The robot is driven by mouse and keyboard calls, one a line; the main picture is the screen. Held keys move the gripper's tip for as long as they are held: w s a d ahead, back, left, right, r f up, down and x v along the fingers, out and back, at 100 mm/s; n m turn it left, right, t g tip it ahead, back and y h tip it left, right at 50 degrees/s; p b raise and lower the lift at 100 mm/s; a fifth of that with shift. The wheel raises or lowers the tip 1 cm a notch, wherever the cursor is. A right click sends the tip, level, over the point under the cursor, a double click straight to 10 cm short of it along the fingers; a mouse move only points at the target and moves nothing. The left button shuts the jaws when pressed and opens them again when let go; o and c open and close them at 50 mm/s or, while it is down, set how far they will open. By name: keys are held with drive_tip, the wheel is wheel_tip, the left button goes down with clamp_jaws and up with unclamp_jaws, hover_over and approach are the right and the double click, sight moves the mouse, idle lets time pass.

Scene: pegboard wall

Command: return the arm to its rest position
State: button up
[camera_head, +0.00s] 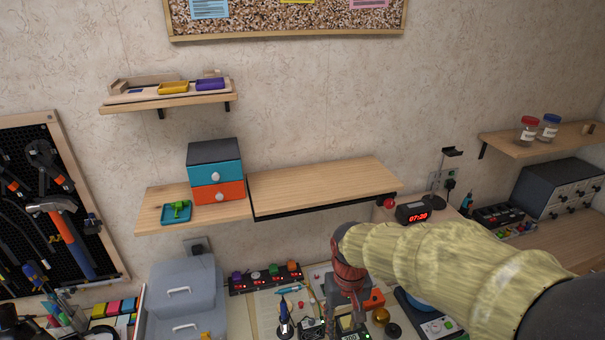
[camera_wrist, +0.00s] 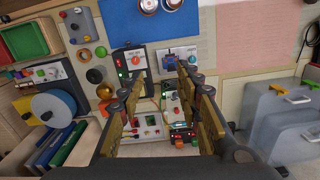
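My arm reaches in from the right in the head view, and my gripper (camera_head: 346,308) points down over the cluttered desk below the wall shelf. In the wrist view my gripper (camera_wrist: 158,92) has its two fingers well apart. Nothing is held between them; desk devices show through the gap below. In the head view the fingertips are small and partly lost against the desk items. I cannot tell the exact height of the fingers above the desk.
A grey case (camera_head: 184,300) stands left of my gripper. A wooden wall shelf (camera_head: 325,187) carrying a two-drawer box (camera_head: 216,172) is above and behind. A clock (camera_head: 412,213) sits behind my forearm. A drawer cabinet (camera_head: 560,190) stands right. Open air lies before the wall.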

drive_tip(key=s+d+r+m+t+b, duration=0.1)
drive_tip(key=s+d+r+t, duration=0.2)
drive_tip(key=s+r, duration=0.3)
drive_tip(key=s+d+r+m+t+b, duration=0.1)
drive_tip(key=s+d+r+t+b, duration=0.1)
drive_tip(key=s+d+r, duration=0.4)
drive_tip(key=s, duration=0.2)
drive_tip(key=shift+s+d+r+t, duration=0.25)
drive_tip(key=shift+s+r+t, duration=0.1)
drive_tip(key=shift+r+t, duration=0.05)
